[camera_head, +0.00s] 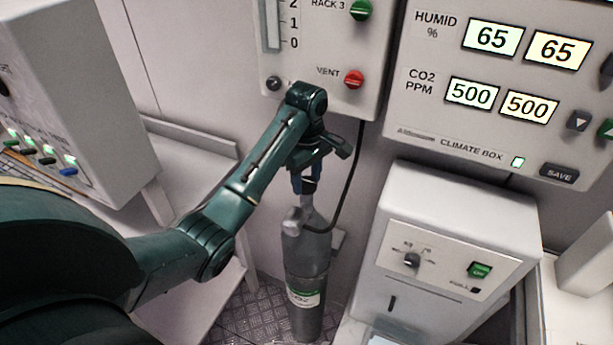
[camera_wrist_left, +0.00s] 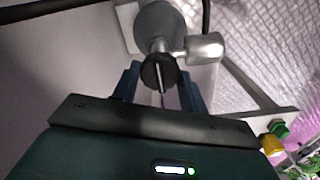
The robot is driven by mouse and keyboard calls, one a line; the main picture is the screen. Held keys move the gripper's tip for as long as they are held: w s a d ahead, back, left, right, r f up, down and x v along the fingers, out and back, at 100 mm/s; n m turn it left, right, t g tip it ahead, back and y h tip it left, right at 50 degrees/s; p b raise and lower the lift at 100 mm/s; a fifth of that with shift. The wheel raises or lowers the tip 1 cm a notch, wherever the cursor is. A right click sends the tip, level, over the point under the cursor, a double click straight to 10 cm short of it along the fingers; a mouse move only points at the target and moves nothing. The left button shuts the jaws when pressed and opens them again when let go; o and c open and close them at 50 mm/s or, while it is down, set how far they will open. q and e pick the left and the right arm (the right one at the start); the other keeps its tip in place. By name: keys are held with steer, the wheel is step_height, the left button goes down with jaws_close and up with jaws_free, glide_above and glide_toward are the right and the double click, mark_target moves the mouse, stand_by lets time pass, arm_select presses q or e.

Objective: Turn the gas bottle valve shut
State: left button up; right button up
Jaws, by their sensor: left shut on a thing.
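The gas bottle (camera_head: 306,262) is a grey cylinder with a green and white label, standing upright on the floor against the wall. Its valve, with a black round knob (camera_wrist_left: 158,72) bearing a pale line, is at the top. In the left wrist view the pale line runs nearly upright, and a silver fitting sticks out to the right. My left gripper (camera_head: 306,187) reaches down onto the valve from above. Its blue fingers stand on both sides of the knob and are shut on it. The fingers partly hide the knob in the head view. My right gripper is not in view.
A black hose (camera_head: 352,180) runs from the bottle top up to the wall panel with a red vent knob (camera_head: 354,79). A white cabinet (camera_head: 455,225) stands close on the right. A white bench (camera_head: 190,195) is on the left. The climate box panel (camera_head: 450,140) hangs above.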

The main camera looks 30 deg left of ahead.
mark_target(307, 182)
arm_select(q)
steer(key=shift+w+r, duration=0.1)
steer(key=o, duration=1)
steer(key=shift+c, duration=0.2)
steer(key=shift+w+r, duration=0.15)
steer(key=shift+r, duration=0.55)
steer(key=shift+a+r+b, duration=0.15)
steer(key=shift+r+b, duration=0.2)
steer(key=shift+r, duration=0.2)
step_height(307, 182, up, 11)
steer(key=shift+s+f+p, duration=0.2)
steer(key=shift+s+p, duration=0.05)
steer(key=shift+p, duration=0.05)
